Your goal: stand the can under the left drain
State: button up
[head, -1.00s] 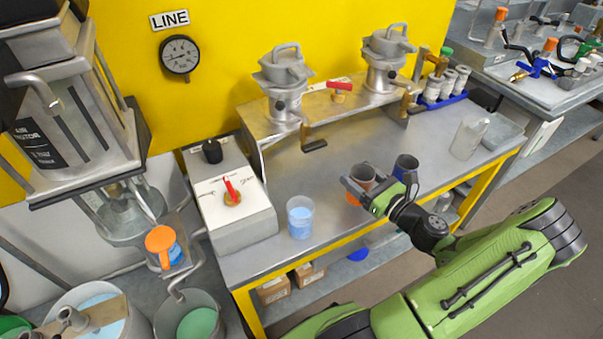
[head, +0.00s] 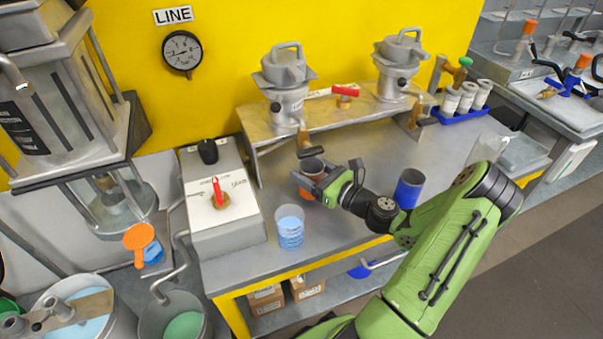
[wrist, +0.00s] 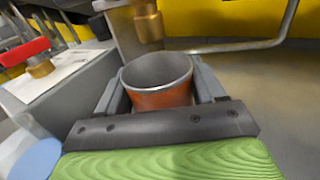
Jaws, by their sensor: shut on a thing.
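My gripper (head: 312,180) is shut on an orange-brown can (head: 307,192), open at the top and upright. The can also shows in the wrist view (wrist: 158,95) between the two grey fingers. The left drain (head: 305,142) is a brass tap with a dark handle below the left pot (head: 284,90) on the metal stand. In the head view the can is just below and in front of this tap. In the wrist view the brass drain (wrist: 148,24) is just beyond the can's far rim. I cannot tell whether the can's base touches the bench.
A clear beaker of blue liquid (head: 290,228) stands left of the can. A dark blue can (head: 408,190) stands to the right, close to my arm. The grey control box (head: 222,200) is at the left. The right drain (head: 416,118) hangs at the stand's right end.

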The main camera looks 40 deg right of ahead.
jog(key=w, duration=0.1)
jog(key=w+b, duration=0.1)
jog(key=w+f, duration=0.1)
jog(key=shift+a, duration=0.4)
jog(key=shift+f+b, duration=0.4)
jog(key=shift+f, duration=0.05)
jog(key=shift+s+r, duration=0.1)
jog(key=shift+r, duration=0.1)
jog(key=shift+f, duration=0.1)
jog(key=o, duration=1)
jog(key=p+v, duration=0.2)
jog(key=v, duration=1)
jog(key=shift+d+p, duration=0.1)
jog(key=shift+p, duration=0.3)
